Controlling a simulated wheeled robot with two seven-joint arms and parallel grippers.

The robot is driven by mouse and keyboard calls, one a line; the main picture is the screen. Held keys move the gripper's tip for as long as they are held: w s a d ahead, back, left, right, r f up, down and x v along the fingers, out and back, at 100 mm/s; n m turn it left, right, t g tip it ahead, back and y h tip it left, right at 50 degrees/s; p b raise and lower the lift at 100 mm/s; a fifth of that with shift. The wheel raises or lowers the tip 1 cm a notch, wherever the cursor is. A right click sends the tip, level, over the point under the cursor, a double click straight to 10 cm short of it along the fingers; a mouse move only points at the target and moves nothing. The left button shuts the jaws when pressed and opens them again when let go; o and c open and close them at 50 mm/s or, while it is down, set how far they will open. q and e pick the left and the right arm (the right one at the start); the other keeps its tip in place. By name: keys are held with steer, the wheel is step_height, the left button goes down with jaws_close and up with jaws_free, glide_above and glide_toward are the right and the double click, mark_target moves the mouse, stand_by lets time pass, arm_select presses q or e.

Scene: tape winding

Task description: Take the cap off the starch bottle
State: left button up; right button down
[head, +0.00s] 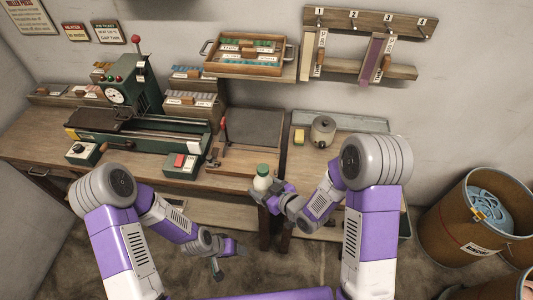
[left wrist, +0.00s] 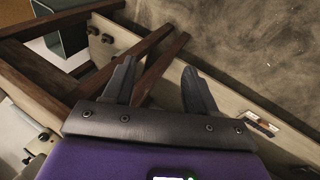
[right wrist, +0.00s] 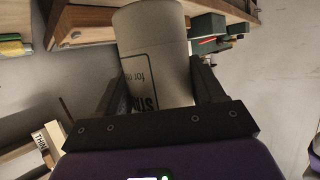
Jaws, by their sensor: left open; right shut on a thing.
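My left gripper (head: 222,262) is open and empty, low and to the left of the bottle. Its spread fingers (left wrist: 158,88) show in the left wrist view with nothing between them.
A green winding machine (head: 135,125) stands on the wooden bench at left. A yellow sponge (head: 299,137) and a metal pot (head: 323,130) are on the right-hand table. A wooden tray (head: 245,68) sits on the shelf above. Bins (head: 455,235) stand on the floor at right.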

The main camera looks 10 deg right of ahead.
arm_select(q)
steer(key=w+d+r+m+t+h, duration=0.1)
steer(key=w+d+r+m, duration=0.1)
steer(key=w+r+m, duration=0.3)
steer(key=w+d+r+m+t, duration=0.1)
steer(key=w+r+m, duration=0.15)
steer(key=w, duration=0.35)
steer(key=w+d+r+m+t, duration=0.2)
steer(key=w+r+m, duration=1.1)
steer(key=r, duration=0.2)
step_height(320, 180, up, 15)
steer(key=m+g+y, duration=0.5)
steer(key=m+y, duration=0.1)
steer(key=m, duration=1.6)
glide_above(265, 166)
step_height(265, 166, down, 8)
steer(key=shift+r, duration=0.15)
